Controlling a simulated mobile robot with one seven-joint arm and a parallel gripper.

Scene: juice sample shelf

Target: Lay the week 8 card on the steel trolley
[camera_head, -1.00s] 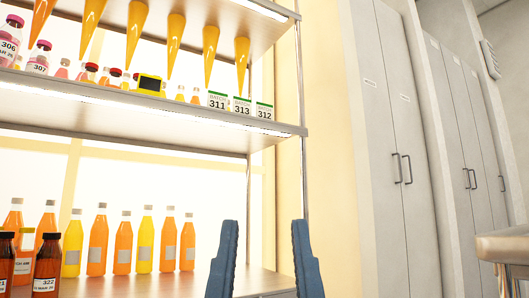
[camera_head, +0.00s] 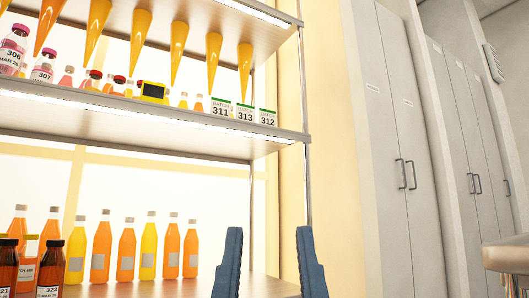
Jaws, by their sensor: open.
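My gripper (camera_head: 269,232) is open and empty at the bottom of the picture, its two blue fingers pointing up in front of the shelf's right end. Three small white cards with green tops stand on the middle shelf and read batch 311 (camera_head: 221,110), 313 (camera_head: 245,114) and 312 (camera_head: 267,117). They are above and beyond my fingers. I see no card that reads week 8. A rounded metal top (camera_head: 505,256) is cut off at the right edge; it may be the steel trolley, but I cannot tell.
The shelf rack (camera_head: 150,120) holds hanging orange cones (camera_head: 178,50), pink vials (camera_head: 42,68) and a yellow device (camera_head: 152,92). Orange and yellow bottles (camera_head: 149,250) and brown bottles (camera_head: 48,270) stand below. Tall grey cabinets (camera_head: 385,150) stand at right.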

